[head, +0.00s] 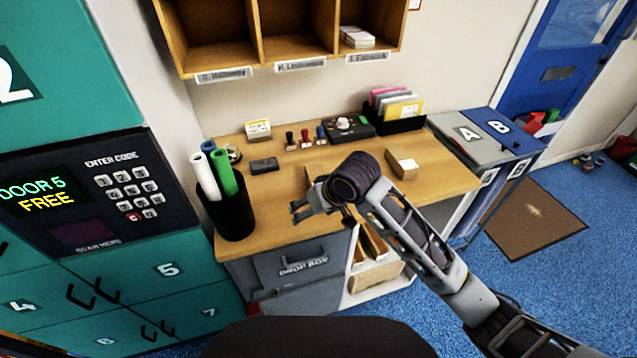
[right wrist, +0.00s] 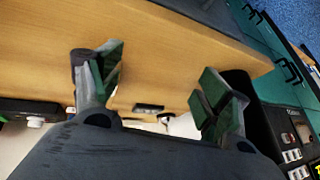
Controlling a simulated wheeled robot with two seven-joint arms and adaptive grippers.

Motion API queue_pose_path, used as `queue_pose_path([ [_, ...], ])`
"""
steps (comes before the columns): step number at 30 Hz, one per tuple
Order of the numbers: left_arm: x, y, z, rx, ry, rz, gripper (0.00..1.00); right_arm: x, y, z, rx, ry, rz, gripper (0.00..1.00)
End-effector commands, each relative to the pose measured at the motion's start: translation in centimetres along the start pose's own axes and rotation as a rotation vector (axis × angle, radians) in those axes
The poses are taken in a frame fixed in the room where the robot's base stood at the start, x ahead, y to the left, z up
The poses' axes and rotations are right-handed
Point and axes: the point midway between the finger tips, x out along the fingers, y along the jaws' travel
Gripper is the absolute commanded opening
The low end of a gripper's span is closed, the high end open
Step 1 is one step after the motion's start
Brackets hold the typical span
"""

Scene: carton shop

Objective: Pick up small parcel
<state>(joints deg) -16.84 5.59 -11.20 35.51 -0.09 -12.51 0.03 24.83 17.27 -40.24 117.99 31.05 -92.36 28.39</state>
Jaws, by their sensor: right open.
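A small tan parcel (head: 403,164) sits on the right part of the wooden desk (head: 450,172). My right gripper (head: 298,211) is over the front left part of the desk, to the left of this parcel and well apart from it. The right wrist view shows its two green-padded fingers (right wrist: 160,85) spread, with only bare desk top between them. A brown patch (head: 316,171) shows behind the gripper; my arm hides most of it, and I cannot tell what it is. My left gripper is not in view.
A black bin with rolled tubes (head: 232,212) stands at the desk's left end. Stamps (head: 305,138), a black device (head: 348,127) and a file holder (head: 395,110) line the back. Pigeonholes (head: 260,68) hang above. Teal lockers (head: 165,270) stand left; grey and blue bins (head: 485,140) stand right.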

Motion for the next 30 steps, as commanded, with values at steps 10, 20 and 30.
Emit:
queue_pose_path([
  [10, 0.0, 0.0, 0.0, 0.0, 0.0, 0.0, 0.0, -0.6, -0.2, -3.1, -0.015, -0.025, 0.037, 0.77],
  [20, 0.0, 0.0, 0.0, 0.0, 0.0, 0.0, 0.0, -1.5, 0.6, -5.7, -0.005, -0.051, 0.093, 0.77],
  [30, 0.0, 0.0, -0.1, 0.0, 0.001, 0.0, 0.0, -3.0, 2.3, -8.5, 0.03, -0.069, 0.169, 0.77],
])
